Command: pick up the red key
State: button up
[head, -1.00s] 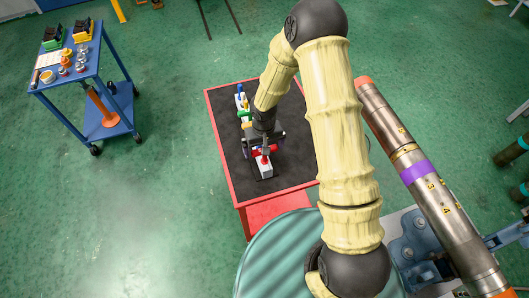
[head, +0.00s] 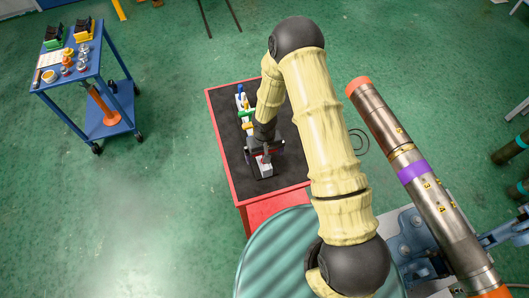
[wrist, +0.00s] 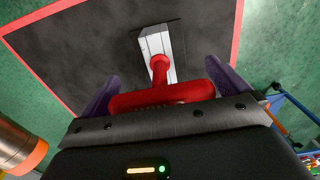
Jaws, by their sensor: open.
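The red key (wrist: 162,96) shows in the wrist view with its wide handle close to my gripper and its stem reaching to a white block (wrist: 160,42). The white block (head: 265,170) stands near the front of the black-topped red table (head: 228,160). My gripper (wrist: 158,88) is open, with its purple fingers at either end of the red handle. I cannot tell whether the fingers touch it. In the head view my gripper (head: 262,153) is over the block and largely hides the key.
Blue, green, yellow and orange pieces (head: 244,110) stand in a row behind my gripper. A blue cart (head: 84,84) with small parts is at the left. A large metal pipe (head: 412,170) with a purple band is at the right. The green floor between cart and table is clear.

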jog(key=shift+c, duration=0.4)
jog(key=c, duration=0.8)
jog(key=shift+o, duration=0.2)
jog(key=shift+r, duration=0.15)
notch_tip(320, 180, up, 10)
jog(key=b, duration=0.2)
jog(key=shift+b, duration=0.3)
